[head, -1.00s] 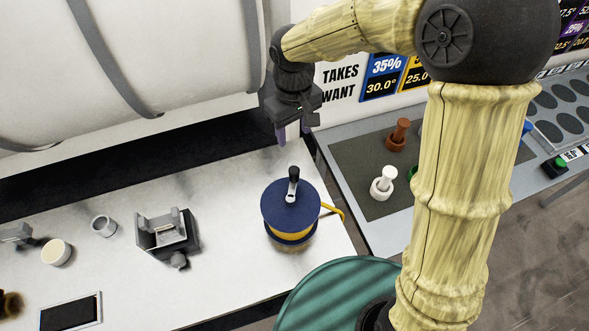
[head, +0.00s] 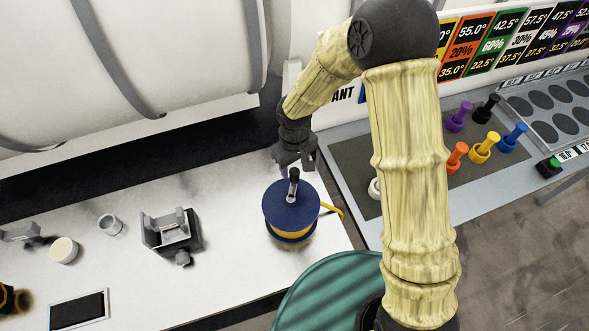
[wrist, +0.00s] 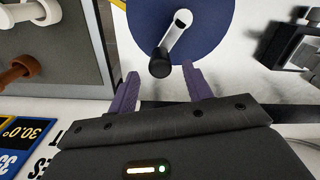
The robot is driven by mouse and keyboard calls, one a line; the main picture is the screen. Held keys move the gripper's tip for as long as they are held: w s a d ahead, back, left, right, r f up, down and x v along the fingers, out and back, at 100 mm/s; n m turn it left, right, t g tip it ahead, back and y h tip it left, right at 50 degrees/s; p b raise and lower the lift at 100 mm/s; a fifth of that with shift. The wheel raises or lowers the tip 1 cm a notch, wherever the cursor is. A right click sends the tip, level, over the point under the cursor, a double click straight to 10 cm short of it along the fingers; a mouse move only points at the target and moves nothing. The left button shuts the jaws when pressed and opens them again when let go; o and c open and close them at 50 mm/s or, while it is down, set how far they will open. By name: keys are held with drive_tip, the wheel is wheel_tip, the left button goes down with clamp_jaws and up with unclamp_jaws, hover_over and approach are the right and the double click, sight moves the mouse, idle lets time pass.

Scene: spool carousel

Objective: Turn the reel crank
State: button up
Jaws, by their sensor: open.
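The reel (head: 291,211) stands on the white worktop, with a dark blue top disc and a yellow band below it. It also shows in the wrist view (wrist: 208,30). Its crank (head: 293,186) is a light metal arm with a black knob (wrist: 160,63), set on top of the disc. My gripper (head: 297,168) is above and just behind the knob in the head view. In the wrist view its two purple fingers (wrist: 161,83) are apart, with the knob just ahead of them and nothing held. I cannot tell the exact height gap.
A grey fixture (head: 172,232), a small grey cup (head: 110,224), a cream cup (head: 64,249) and a dark tablet (head: 79,309) lie left on the worktop. A yellow strip (head: 333,209) sticks out right of the reel. Coloured pegs (head: 482,148) stand on the right bench.

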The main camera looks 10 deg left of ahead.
sight(295, 171)
drive_tip(key=shift+f+p, duration=0.45)
drive_tip(key=shift+f, duration=1.65)
drive_tip(key=shift+c, duration=0.2)
clamp_jaws()
